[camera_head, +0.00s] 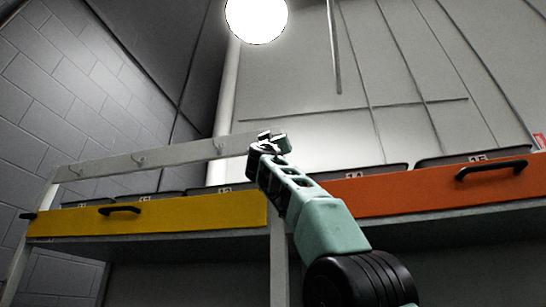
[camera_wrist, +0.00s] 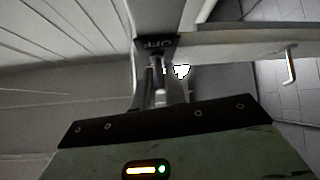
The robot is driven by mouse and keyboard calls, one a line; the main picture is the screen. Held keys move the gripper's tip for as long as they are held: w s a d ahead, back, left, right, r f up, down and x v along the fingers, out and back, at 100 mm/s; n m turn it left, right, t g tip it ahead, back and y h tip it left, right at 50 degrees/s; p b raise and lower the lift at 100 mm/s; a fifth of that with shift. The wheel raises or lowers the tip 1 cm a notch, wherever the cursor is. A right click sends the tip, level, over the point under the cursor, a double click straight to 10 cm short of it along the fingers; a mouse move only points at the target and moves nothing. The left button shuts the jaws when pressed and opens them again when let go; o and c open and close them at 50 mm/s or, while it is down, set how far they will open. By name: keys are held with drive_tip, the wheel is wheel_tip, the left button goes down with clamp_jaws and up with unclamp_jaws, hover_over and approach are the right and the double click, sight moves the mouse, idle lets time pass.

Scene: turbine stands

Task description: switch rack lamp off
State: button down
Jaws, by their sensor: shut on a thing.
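The lamp (camera_head: 256,14) is a bright white glowing disc at the top of the head view; it is lit. My gripper (camera_head: 268,142) is raised at the right end of the grey hook rail (camera_head: 150,157). In the wrist view my gripper (camera_wrist: 160,88) reaches a small dark switch lever (camera_wrist: 158,66) and is shut on it. The lever is just below a dark plate (camera_wrist: 157,44) with pale lettering that I cannot read surely. The fingers hide part of the lever. In the head view the switch is hidden behind my gripper.
A yellow drawer (camera_head: 165,216) with a black handle is left of my arm, an orange drawer (camera_head: 430,190) right of it. Dark numbered bins (camera_head: 473,158) stand above them. The rail carries several hooks; one hook (camera_wrist: 290,66) shows in the wrist view. The space above the rail is clear.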

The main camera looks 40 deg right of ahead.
idle(0.7)
drive_tip(key=c, duration=1.5)
unclamp_jaws()
drive_tip(key=shift+o, duration=0.2)
drive_tip(key=shift+f+b, duration=0.1)
drive_tip(key=shift+b, duration=0.2)
drive_tip(key=shift+s+a+f+b, duration=0.25)
drive_tip(key=shift+f+b, duration=0.25)
drive_tip(key=shift+b, duration=0.15)
drive_tip(key=b+v, duration=1.5)
drive_tip(key=v, duration=0.1)
drive_tip(key=shift+f, duration=0.25)
drive_tip(key=shift+w+d, duration=0.15)
